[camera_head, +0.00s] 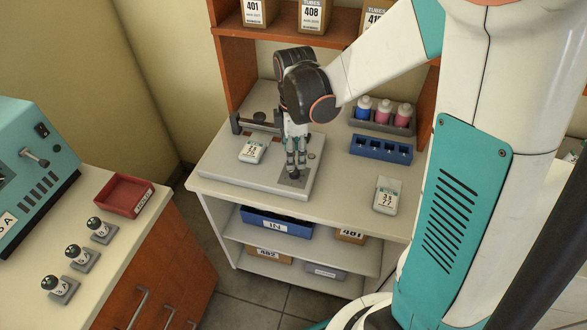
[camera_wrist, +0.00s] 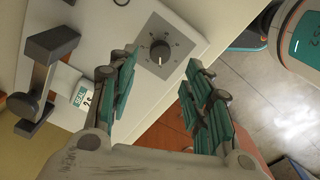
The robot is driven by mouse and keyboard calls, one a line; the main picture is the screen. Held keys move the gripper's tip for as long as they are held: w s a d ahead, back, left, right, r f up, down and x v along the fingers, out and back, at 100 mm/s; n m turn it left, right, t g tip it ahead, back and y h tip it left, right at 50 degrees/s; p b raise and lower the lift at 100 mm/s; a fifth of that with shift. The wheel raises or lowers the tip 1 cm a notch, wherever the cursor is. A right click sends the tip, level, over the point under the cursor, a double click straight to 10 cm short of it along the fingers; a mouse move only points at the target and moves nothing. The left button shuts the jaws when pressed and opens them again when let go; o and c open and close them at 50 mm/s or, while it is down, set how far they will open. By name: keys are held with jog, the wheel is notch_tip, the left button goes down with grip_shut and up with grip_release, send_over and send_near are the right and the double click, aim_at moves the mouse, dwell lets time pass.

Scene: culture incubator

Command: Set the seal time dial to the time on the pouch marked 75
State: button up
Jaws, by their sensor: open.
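The seal time dial shows in the wrist view as a dark round knob (camera_wrist: 160,51) on a grey square plate with marks around it. In the head view its plate (camera_head: 291,181) is at the front of the pale sealer (camera_head: 232,181), and my fingers partly hide it. My gripper (camera_head: 296,168) points down over the dial, its fingers (camera_wrist: 162,68) open on either side and apart from the knob. One pouch (camera_head: 253,151) lies on the sealer and also shows in the wrist view (camera_wrist: 80,92). Another pouch (camera_head: 386,195) lies on the bench at right. I cannot read their print surely.
The sealer's dark bar (camera_head: 258,124) stands behind the near pouch. A blue rack (camera_head: 381,149) and a bottle tray (camera_head: 380,125) stand at right. A red tray (camera_head: 125,194) is on the left counter. Shelves with boxes are above and below the bench.

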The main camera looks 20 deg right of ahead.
aim_at(295, 171)
notch_tip(295, 171, down, 7)
jog(key=shift+r+b, duration=0.2)
jog(key=shift+b, duration=0.7)
jog(key=c, duration=1.1)
